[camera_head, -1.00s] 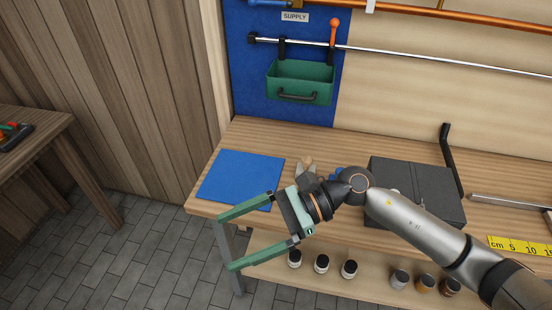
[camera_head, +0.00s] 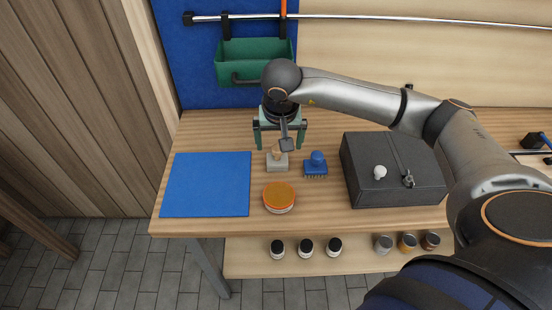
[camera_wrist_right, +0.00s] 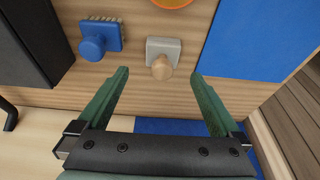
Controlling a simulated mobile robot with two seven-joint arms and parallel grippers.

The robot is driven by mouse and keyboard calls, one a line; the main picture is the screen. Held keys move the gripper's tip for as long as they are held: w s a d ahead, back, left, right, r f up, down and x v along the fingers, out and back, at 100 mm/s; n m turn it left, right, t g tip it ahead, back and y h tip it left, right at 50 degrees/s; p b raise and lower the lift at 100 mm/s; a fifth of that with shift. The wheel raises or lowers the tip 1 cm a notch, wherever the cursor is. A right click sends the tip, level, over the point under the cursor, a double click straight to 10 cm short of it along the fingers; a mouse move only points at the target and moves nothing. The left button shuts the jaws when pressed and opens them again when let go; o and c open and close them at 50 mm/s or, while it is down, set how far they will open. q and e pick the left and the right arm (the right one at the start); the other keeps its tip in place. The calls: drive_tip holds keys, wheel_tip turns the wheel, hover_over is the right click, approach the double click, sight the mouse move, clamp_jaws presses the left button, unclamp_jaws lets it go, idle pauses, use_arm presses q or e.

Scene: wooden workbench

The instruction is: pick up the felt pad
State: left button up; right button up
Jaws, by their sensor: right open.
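The felt pad (camera_head: 278,166) is a small light grey block with a wooden knob on top, lying on the workbench between the blue mat and a blue brush. It also shows in the right wrist view (camera_wrist_right: 163,46), its knob towards the space between the fingers. My right gripper (camera_head: 278,147) points down just behind and above the pad in the head view. Its green fingers are wide apart with nothing between them, as the right wrist view shows (camera_wrist_right: 160,75). My left gripper is not in view.
The blue brush (camera_head: 316,166) stands close right of the pad, and a round orange-topped tin (camera_head: 279,197) sits just in front. A blue mat (camera_head: 206,184) lies left. A dark box (camera_head: 390,185) stands to the right. A green bin (camera_head: 255,62) hangs behind.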

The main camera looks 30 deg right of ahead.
sight(278, 151)
drive_tip(key=x, duration=0.6)
drive_tip(key=shift+a+f, duration=0.25)
drive_tip(key=shift+f, duration=0.05)
drive_tip(key=c, duration=1.4)
drive_tip(key=shift+r, duration=0.15)
